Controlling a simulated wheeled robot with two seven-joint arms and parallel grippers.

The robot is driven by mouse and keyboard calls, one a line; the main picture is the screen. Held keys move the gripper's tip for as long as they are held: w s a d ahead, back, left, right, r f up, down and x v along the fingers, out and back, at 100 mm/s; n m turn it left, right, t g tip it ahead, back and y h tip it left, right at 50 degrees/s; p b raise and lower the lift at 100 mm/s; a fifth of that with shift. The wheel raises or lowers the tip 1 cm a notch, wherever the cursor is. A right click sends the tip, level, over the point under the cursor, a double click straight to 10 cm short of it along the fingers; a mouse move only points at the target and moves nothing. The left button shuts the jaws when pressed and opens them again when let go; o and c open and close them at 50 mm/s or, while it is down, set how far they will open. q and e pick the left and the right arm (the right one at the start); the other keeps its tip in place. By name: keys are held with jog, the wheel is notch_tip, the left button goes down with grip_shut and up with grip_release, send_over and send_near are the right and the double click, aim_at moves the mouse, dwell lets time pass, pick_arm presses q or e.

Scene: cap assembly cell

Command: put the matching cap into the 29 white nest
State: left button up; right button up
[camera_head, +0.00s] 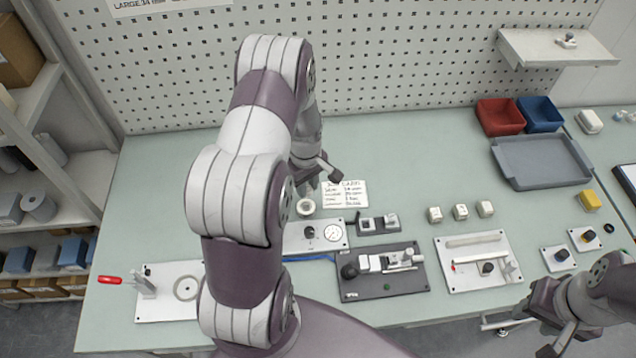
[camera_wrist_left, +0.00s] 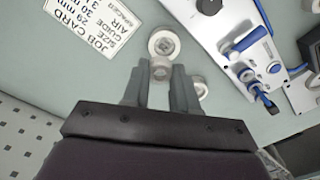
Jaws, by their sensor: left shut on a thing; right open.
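My left gripper (camera_head: 318,178) is over the table beside the job card. In the left wrist view its fingers (camera_wrist_left: 160,80) are shut on a small pale round cap (camera_wrist_left: 160,69). A white round ring-like piece (camera_head: 306,207) stands on the table just on the robot's side of the gripper; it also shows in the wrist view (camera_wrist_left: 164,43), partly overlapped by the held cap. Another pale round piece (camera_wrist_left: 201,88) is partly hidden beside the right finger. I cannot read a 29 on any of these pieces. My right gripper (camera_head: 562,318) is open and empty at the lower right.
The job card (camera_head: 345,194) lies right of the left gripper. A gauge plate (camera_head: 315,236), a dark fixture plate (camera_head: 383,272) and a white fixture plate (camera_head: 478,262) occupy the front. A grey tray (camera_head: 541,161) and red bin (camera_head: 500,117) stand back right. The back-middle table is clear.

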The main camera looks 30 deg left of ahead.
pick_arm(q)
jog(key=shift+s+a, duration=0.1)
jog(key=shift+s, duration=0.5)
jog(key=shift+s+f+b, duration=0.1)
jog(key=shift+f+b, duration=0.3)
jog(key=shift+b, duration=0.15)
jog(key=f+b, duration=0.1)
jog(key=w+f+b, duration=0.1)
jog(key=f, duration=0.1)
jog(key=shift+f+b, duration=0.15)
jog(key=shift+b, duration=0.15)
jog(key=shift+f+b, duration=0.3)
jog(key=shift+f, duration=0.1)
jog(key=shift+s+f+b, duration=0.25)
jog(key=shift+f+b, duration=0.05)
pick_arm(e)
jog(key=f, duration=0.2)
jog(key=s+f, duration=0.1)
jog(key=f, duration=0.1)
jog(key=shift+s+a+f, duration=0.1)
jog(key=shift+a+f, duration=0.05)
jog(key=shift+f, duration=0.1)
pick_arm(q)
jog(key=shift+w, duration=0.1)
jog(key=shift+r, duration=0.1)
pick_arm(e)
jog(key=shift+r, duration=0.1)
